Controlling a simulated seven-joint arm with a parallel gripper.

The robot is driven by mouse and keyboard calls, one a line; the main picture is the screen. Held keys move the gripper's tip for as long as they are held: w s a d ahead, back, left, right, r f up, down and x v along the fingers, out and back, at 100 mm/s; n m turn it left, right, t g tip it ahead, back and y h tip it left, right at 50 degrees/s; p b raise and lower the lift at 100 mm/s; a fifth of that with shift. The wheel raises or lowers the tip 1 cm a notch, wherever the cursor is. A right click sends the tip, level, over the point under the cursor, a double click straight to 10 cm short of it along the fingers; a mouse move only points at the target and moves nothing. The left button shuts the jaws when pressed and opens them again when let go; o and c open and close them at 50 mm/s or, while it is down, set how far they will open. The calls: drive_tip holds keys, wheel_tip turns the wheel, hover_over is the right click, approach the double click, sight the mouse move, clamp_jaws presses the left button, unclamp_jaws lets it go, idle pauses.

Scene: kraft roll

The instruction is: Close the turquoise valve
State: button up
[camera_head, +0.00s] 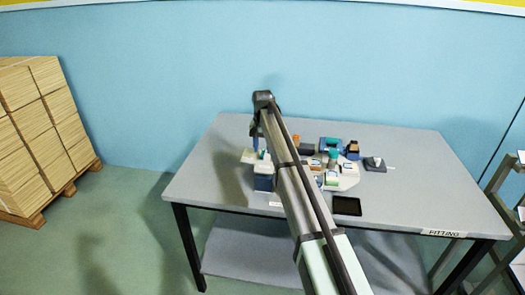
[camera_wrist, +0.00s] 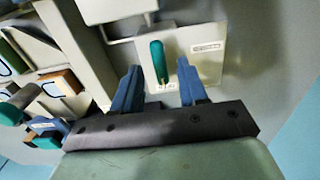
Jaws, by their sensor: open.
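The turquoise valve handle (camera_wrist: 158,58) shows in the wrist view as a rounded bar on a pale plate with small labels. My gripper (camera_wrist: 159,68) is open, with one blue finger on each side of the handle. Gaps show between handle and fingers; I cannot tell how deep the handle lies between them. In the head view my gripper (camera_head: 256,146) is at the left end of the fixture group on the table, and my arm covers part of it. The handle's lower end is near a small label.
The grey table (camera_head: 400,155) carries several blocks and turquoise-topped parts right of my arm. A black tray (camera_head: 346,205) lies near the front edge. A dark grey piece (camera_head: 374,164) stands at the right. The table's right side is clear. Stacked boxes (camera_head: 40,125) stand far left.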

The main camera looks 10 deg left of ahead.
drive_tip(key=shift+f, duration=0.8)
drive_tip(key=shift+c, duration=0.4)
clamp_jaws()
